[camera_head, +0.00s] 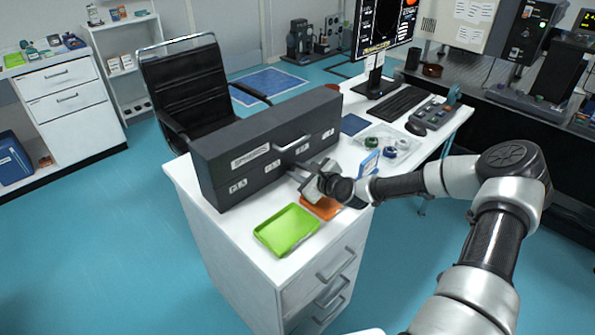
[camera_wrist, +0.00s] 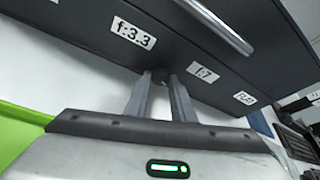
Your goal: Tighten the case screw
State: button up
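The dark grey case (camera_head: 222,152) stands on the white desk, its labelled front facing my gripper. A small dark round screw head (camera_wrist: 160,75) shows in the wrist view, low on the case front between the labels f:3.3 and f:7. My gripper (camera_head: 294,172) is at the lower front of the case. In the wrist view its two fingers (camera_wrist: 160,84) stand apart, with their tips on either side of the screw head. I cannot tell whether they press on it. In the head view my gripper hides the screw.
A green tray (camera_head: 287,230) and an orange tray (camera_head: 322,208) lie on the desk in front of the case. The case handle (camera_wrist: 222,25) juts out above my fingers. A clear dish (camera_head: 398,144), a keyboard (camera_head: 398,104) and a monitor (camera_head: 384,25) are farther back.

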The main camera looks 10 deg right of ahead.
jog(key=o, duration=0.4)
jog(key=p+v, duration=0.2)
jog(key=v, duration=1.5)
jog(key=shift+s+r, duration=0.15)
